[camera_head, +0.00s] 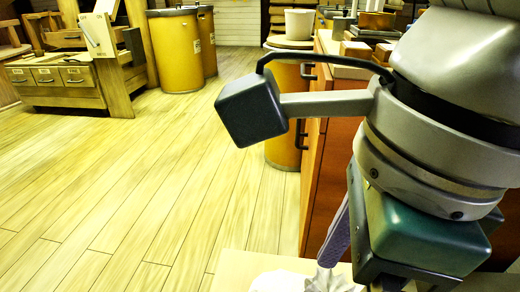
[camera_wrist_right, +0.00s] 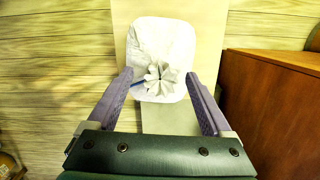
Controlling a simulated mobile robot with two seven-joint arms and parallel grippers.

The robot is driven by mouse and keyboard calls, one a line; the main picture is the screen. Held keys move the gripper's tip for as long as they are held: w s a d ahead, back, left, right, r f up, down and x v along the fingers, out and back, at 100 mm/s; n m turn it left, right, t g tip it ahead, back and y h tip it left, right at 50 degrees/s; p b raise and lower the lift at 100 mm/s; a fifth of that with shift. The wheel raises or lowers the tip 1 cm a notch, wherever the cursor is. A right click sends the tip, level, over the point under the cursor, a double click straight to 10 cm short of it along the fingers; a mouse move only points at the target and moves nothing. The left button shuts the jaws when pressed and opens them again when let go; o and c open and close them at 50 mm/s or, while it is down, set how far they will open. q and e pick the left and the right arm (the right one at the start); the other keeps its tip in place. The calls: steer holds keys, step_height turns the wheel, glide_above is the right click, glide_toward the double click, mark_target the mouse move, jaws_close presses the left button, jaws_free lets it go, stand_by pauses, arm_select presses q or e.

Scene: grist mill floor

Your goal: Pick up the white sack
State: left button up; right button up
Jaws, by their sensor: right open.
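The white sack (camera_wrist_right: 175,38) lies below my right gripper (camera_wrist_right: 160,75) in the right wrist view, with its gathered, ruffled top facing up and a dark blue tie at the neck. The two purple fingers stand apart on either side of the gathered top, and the gripper is open. I cannot tell whether the fingers touch the sack. In the head view only part of the sack (camera_head: 280,281) shows at the bottom edge, beside one purple finger; the rest is cut off or behind my arm. My left gripper is not in view.
The sack rests on a pale narrow surface (camera_wrist_right: 213,28). A reddish-brown wooden cabinet (camera_wrist_right: 270,110) stands close on the right of the gripper. Yellow drums (camera_head: 177,50), a white bucket (camera_head: 299,24) and a wooden drawer unit (camera_head: 55,85) stand farther back. The plank floor at left is clear.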

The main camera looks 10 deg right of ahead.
steer(key=shift+a+f, duration=0.1)
steer(key=shift+f, duration=0.55)
jaws_close()
steer(key=shift+r, duration=0.15)
stand_by(0.3)
